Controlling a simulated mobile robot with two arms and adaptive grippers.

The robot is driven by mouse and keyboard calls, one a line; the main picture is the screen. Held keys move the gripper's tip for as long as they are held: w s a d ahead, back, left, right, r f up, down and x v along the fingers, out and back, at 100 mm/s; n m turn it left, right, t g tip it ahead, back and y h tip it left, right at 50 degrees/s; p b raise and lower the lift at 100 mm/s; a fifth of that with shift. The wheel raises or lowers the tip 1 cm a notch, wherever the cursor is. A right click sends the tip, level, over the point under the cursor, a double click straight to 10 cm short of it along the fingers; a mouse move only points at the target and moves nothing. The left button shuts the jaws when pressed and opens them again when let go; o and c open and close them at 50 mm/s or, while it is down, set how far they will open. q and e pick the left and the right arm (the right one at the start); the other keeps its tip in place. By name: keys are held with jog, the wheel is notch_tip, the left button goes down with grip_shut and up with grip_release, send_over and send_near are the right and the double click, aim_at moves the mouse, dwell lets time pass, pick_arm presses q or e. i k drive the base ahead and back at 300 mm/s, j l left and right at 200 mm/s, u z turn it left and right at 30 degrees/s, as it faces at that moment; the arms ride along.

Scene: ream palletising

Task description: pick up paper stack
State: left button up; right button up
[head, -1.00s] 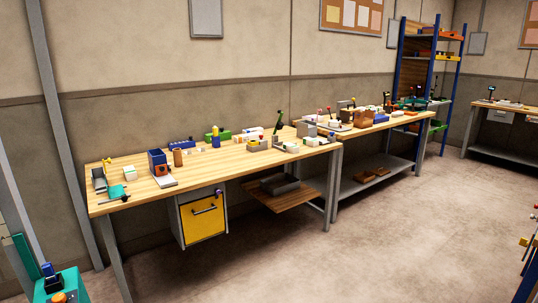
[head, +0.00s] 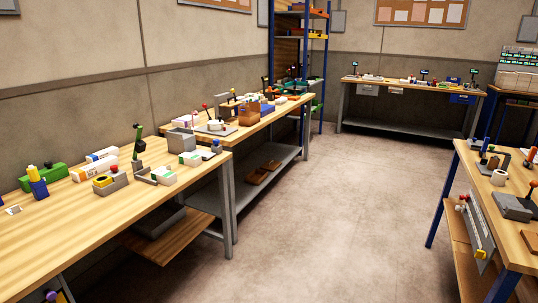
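Neither of my grippers is in the head view. Pale stacked blocks (head: 517,80) that look like paper stacks sit on a blue-framed stand at the far right, below a lit screen. They are too small to tell for sure. On the near left bench (head: 100,228) lie small white-and-green blocks (head: 190,158); I cannot tell whether they are paper.
A second bench (head: 283,107) continues the left row, with a tall blue shelf (head: 325,70) behind it. A bench (head: 400,84) stands along the back wall. Another bench (head: 480,190) stands at right. The floor (head: 335,210) between them is clear.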

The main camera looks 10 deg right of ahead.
aim_at(281, 101)
jog(key=i+l+z, duration=0.2)
jog(key=i+z, duration=0.15)
jog(key=i, duration=0.55)
jog(key=i+z, duration=0.4)
jog(key=i, duration=0.5)
jog(key=i+j+u, duration=0.15)
jog(key=i, duration=0.6)
jog(key=i+u, duration=0.2)
jog(key=i, duration=0.5)
jog(key=i+u, duration=0.15)
jog(key=i, duration=0.6)
jog(key=i+l+u, duration=0.2)
jog(key=i, duration=0.55)
